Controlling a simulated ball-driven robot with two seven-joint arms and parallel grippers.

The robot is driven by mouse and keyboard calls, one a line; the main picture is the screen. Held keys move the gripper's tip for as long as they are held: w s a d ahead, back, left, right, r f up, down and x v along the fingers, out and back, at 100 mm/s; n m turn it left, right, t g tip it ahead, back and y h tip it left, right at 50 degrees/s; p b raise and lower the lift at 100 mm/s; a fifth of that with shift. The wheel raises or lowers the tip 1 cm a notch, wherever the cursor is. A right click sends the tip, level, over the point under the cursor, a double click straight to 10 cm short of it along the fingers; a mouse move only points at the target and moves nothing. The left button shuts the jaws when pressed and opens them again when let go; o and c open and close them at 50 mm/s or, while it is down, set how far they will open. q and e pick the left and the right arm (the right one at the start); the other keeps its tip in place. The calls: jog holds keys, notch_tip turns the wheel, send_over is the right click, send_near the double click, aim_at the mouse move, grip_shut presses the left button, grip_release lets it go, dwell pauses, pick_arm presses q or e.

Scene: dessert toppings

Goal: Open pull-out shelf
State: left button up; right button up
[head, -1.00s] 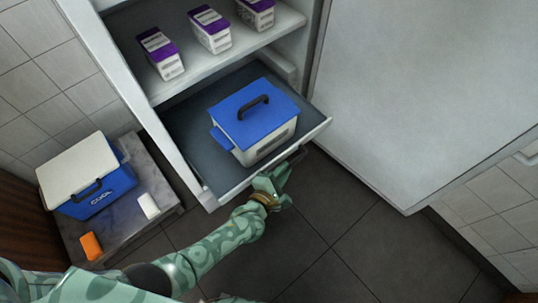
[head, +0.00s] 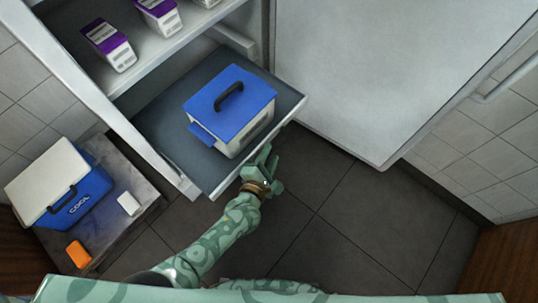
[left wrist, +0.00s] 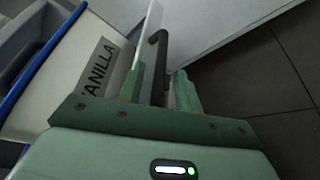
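The pull-out shelf (head: 160,123) is a dark grey tray with a pale front edge, drawn partly out of the white cabinet. My left gripper (head: 266,168) is at the middle of its front edge. In the left wrist view, the shelf's dark handle (left wrist: 158,55) lies between the two fingers of my left gripper (left wrist: 160,92), which look closed about it, though the contact itself is partly hidden. In the head view the gripper hides the handle. My right gripper is not in view.
A blue-lidded white tub (head: 235,97) stands on the shelf; its side reads VANILLA in the wrist view. Purple-topped cartons (head: 108,45) stand on the shelf above. The open cabinet door (head: 390,60) is at right. A cooler (head: 65,185) sits on a side table at left. Floor is clear.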

pick_arm(q)
jog(key=shift+r, duration=0.1)
